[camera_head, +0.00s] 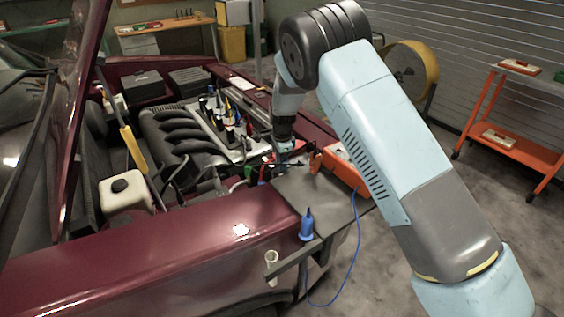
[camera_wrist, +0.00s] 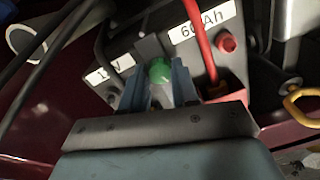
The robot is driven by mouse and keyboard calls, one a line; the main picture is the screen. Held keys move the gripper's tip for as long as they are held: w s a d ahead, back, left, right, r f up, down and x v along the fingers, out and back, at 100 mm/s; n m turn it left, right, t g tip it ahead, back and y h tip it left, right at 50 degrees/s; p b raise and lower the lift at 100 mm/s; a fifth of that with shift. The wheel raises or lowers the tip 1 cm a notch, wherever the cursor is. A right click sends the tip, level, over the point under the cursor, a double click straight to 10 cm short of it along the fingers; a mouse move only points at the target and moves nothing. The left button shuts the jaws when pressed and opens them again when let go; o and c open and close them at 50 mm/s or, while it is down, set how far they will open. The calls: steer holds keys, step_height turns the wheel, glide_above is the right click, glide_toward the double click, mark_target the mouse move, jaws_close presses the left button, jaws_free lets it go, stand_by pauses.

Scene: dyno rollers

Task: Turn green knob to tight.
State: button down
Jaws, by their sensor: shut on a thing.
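The green knob (camera_wrist: 159,70) shows in the wrist view, small and rounded, between the tips of my gripper (camera_wrist: 160,82). The two blue-grey fingers are shut on it from left and right. The knob sits on the dark battery (camera_wrist: 148,48), which has white labels, one reading "60 Ah". The fingers and gripper body hide the knob's lower part, and no tight mark is visible. In the head view my gripper (camera_head: 284,148) reaches down into the engine bay near its right side; the knob cannot be made out there.
In the wrist view a red cable (camera_wrist: 201,42) and a red knob (camera_wrist: 228,43) are close on the right, dark hoses on the left, a yellow loop (camera_wrist: 304,103) far right. In the head view an orange box (camera_head: 345,165) and a blue tool (camera_head: 307,224) are on the fender.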

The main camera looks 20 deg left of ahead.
steer(key=n, duration=0.4)
steer(key=shift+n, duration=0.3)
steer(key=n, duration=0.3)
steer(key=shift+n, duration=0.4)
steer(key=n, duration=0.8)
steer(key=shift+w+g, duration=0.1)
steer(key=shift+g, duration=0.2)
steer(key=n, duration=0.4)
steer(key=shift+n, duration=0.3)
steer(key=n, duration=0.3)
steer(key=shift+n, duration=0.3)
steer(key=n, duration=0.4)
steer(key=shift+a, duration=0.1)
steer(key=shift+n, duration=2.1)
